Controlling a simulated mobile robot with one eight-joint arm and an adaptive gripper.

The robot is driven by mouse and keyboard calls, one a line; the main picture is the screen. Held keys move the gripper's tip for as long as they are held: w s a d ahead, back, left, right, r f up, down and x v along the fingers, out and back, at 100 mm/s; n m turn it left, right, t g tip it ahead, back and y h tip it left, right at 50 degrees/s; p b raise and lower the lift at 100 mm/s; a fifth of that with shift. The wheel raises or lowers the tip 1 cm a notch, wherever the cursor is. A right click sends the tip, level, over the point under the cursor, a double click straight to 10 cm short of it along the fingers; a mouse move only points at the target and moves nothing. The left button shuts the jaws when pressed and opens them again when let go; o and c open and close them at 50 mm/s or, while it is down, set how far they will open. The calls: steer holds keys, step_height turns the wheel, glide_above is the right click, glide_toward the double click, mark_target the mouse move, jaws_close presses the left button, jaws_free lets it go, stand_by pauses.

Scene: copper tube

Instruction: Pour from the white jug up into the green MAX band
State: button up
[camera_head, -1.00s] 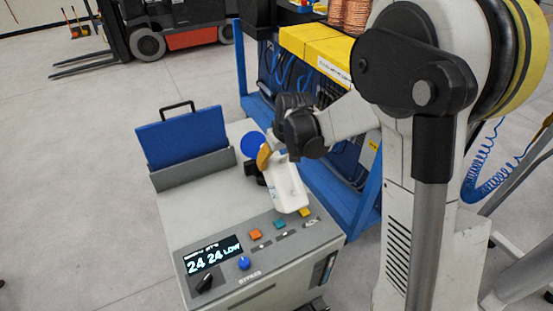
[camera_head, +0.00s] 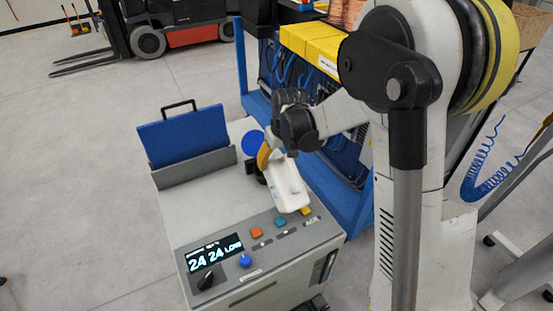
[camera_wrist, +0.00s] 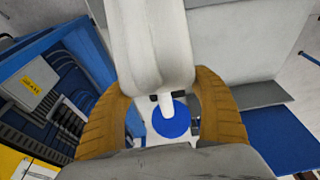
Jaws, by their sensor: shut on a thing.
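The white jug (camera_head: 287,187) is tilted over the top of the grey machine (camera_head: 190,215), its lower end toward the buttons. My gripper (camera_head: 264,156) is shut on it; in the wrist view the tan fingers (camera_wrist: 165,108) stand on both sides of the white jug (camera_wrist: 150,45). A blue round disc (camera_head: 253,143) and a black fitting (camera_head: 254,168) are close behind the jug, partly hidden. The display (camera_head: 214,255) reads "24 24 LOW". A dark upright strip (camera_head: 325,268) is on the front. I cannot make out a green MAX band or any liquid.
A blue panel (camera_head: 183,135) with a black handle stands in a grey holder at the machine's back left. A blue rack (camera_head: 345,205) with yellow boxes (camera_head: 312,48) is close on the right. Open floor (camera_head: 70,190) lies left.

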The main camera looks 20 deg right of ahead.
steer(key=shift+w+a+f+g+h+p, duration=0.15)
steer(key=shift+w+f+g+p, duration=0.1)
steer(key=shift+f+g+p, duration=0.45)
steer(key=shift+w+d+f+g+h+p, duration=0.15)
steer(key=shift+w+f+g+p, duration=0.15)
steer(key=shift+f+g, duration=0.65)
stand_by(3.4)
